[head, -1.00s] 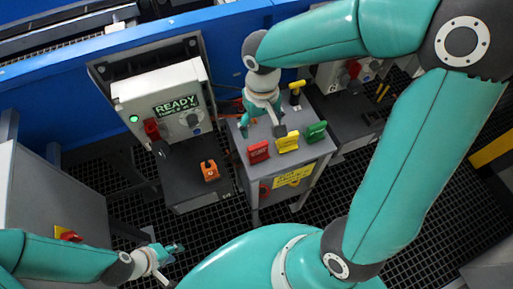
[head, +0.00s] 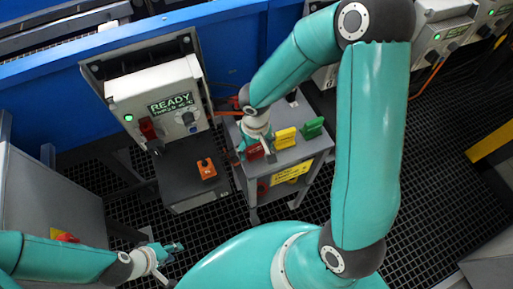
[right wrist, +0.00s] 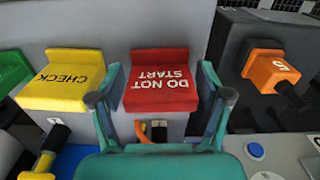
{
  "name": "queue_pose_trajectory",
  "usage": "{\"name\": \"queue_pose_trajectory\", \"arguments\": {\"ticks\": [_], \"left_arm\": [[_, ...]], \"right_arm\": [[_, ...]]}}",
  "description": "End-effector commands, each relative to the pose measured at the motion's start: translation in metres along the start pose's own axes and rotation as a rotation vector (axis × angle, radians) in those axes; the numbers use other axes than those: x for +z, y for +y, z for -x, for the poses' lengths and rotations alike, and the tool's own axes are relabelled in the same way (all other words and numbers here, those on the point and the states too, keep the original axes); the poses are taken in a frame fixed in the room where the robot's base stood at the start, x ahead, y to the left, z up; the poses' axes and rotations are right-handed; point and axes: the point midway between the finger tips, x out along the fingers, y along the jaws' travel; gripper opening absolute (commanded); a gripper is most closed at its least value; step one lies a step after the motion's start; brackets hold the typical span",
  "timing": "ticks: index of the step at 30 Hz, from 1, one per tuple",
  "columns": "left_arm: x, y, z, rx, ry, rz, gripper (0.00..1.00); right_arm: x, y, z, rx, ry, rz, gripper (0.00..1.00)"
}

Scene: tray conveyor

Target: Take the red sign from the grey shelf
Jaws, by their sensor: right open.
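The red sign (right wrist: 158,62), lettered DO NOT START, stands on the grey shelf (right wrist: 255,22) in the right wrist view. In the head view the red sign (head: 255,154) is partly hidden by my right gripper (head: 256,146). My right gripper (right wrist: 159,88) is open, with one finger to each side of the red sign; I cannot tell whether they touch it. The grey shelf also shows in the head view (head: 293,155). My left gripper (head: 164,256) is low at the left, away from the shelf; its fingers are too small to read.
A yellow CHECK sign (right wrist: 65,82) and a green sign (right wrist: 12,72) stand left of the red one in the wrist view. An orange block (head: 206,168) sits on the dark box beside the shelf. A control panel reading READY (head: 160,103) stands behind that box.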

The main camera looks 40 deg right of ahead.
Motion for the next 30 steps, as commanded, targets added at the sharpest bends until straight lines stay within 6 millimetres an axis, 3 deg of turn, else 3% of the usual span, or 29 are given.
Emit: {"name": "queue_pose_trajectory", "arguments": {"ticks": [8, 17, 30], "left_arm": [[0.0001, -0.0001, -0.0004, 0.000, 0.000, 0.000, 0.34], [0.0001, -0.0001, -0.0004, 0.000, 0.000, 0.000, 0.34], [0.0001, 0.0006, 0.0016, 0.000, 0.000, 0.000, 0.34]], "right_arm": [[-0.0003, -0.0002, -0.0028, -0.001, 0.001, -0.001, 0.75], [-0.0004, -0.0002, -0.0026, -0.001, 0.001, 0.000, 0.25], [-0.0010, 0.0000, 0.0060, 0.001, 0.003, -0.001, 0.25]]}}
